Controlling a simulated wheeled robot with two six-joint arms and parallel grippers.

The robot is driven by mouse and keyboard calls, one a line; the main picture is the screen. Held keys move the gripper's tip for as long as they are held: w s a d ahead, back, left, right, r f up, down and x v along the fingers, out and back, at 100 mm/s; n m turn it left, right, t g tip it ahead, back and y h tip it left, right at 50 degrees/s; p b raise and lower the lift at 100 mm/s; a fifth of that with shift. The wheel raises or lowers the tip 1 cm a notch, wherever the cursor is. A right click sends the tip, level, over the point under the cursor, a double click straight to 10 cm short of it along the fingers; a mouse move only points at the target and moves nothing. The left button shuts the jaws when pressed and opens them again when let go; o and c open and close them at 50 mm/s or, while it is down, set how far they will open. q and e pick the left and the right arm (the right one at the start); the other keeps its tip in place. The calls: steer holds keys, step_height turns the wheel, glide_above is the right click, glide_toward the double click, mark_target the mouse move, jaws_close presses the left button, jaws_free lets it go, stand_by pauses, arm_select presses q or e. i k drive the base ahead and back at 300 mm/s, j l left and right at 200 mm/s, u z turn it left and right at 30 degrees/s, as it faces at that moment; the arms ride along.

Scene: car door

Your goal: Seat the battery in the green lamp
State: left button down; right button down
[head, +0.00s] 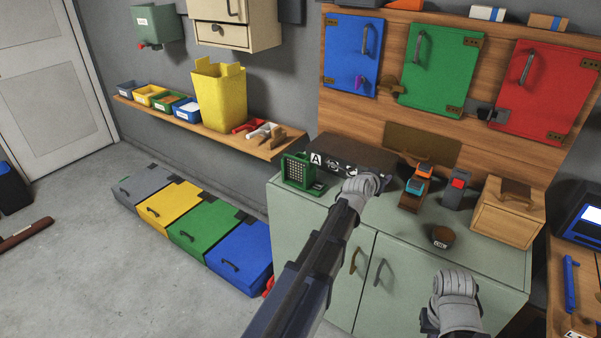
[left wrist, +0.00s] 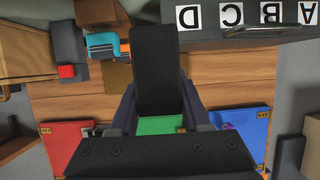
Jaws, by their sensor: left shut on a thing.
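The green lamp (head: 298,170) stands at the left end of the grey-green cabinet's top, with a pale grid on its face. My left gripper (head: 384,182) is above the cabinet top, to the right of the lamp and apart from it, by the right end of the dark lettered box. I cannot tell whether that thing is the battery. My right arm shows low in the head view; its fingers are not clear.
The dark lettered box (head: 340,152) lies behind the lamp. The front middle of the top is clear.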

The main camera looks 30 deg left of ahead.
mark_target(302, 163)
steer(key=k+j, duration=0.1)
steer(key=j, duration=0.4)
steer(key=k+j, duration=0.1)
steer(key=j, duration=0.4)
steer(key=k+j, duration=0.1)
steer(key=j, duration=0.45)
steer(key=i, duration=0.45)
